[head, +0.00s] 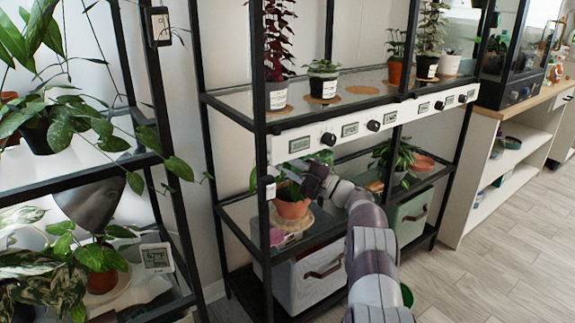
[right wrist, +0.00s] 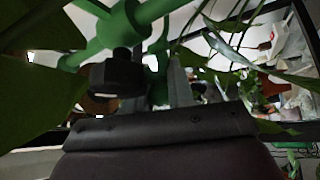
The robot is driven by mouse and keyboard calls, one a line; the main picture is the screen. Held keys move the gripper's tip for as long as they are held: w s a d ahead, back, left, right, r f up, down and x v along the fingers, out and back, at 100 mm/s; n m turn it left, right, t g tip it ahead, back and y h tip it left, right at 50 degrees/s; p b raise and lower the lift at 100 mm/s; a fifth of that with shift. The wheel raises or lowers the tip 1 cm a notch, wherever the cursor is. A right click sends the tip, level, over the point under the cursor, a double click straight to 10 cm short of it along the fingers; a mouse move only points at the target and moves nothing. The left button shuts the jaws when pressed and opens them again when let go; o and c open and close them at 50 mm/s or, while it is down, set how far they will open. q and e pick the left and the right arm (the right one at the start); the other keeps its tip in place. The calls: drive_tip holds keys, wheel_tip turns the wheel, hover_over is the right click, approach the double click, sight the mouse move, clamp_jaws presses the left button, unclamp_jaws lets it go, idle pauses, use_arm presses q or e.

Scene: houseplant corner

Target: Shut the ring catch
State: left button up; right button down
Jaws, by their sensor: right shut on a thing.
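A green tubular ring piece (right wrist: 122,28) crosses the top of the right wrist view, very close to the camera. My right gripper (right wrist: 152,85) is shut on a part of this green piece, with dark fingers either side of it. The exact contact and the catch's gap are hidden. In the head view my right gripper (head: 318,180) is at the upper right of a leafy plant in a terracotta pot (head: 292,208) on the middle shelf. The ring is too small or hidden to make out there. My left gripper is not in view.
The pot stands on a round cork mat (head: 318,222) on a glass shelf in a black-framed rack. A white control strip (head: 350,129) with dials runs just above. A grey fabric bin (head: 305,275) is below. Large leaves (right wrist: 40,30) crowd the wrist camera.

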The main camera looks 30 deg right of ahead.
idle(0.4)
drive_tip(key=c, duration=1)
unclamp_jaws()
drive_tip(key=shift+o, duration=0.2)
drive_tip(key=shift+s+d, duration=0.25)
drive_tip(key=p+v, duration=0.3)
drive_tip(key=v, duration=0.9)
drive_tip(key=shift+f, duration=0.15)
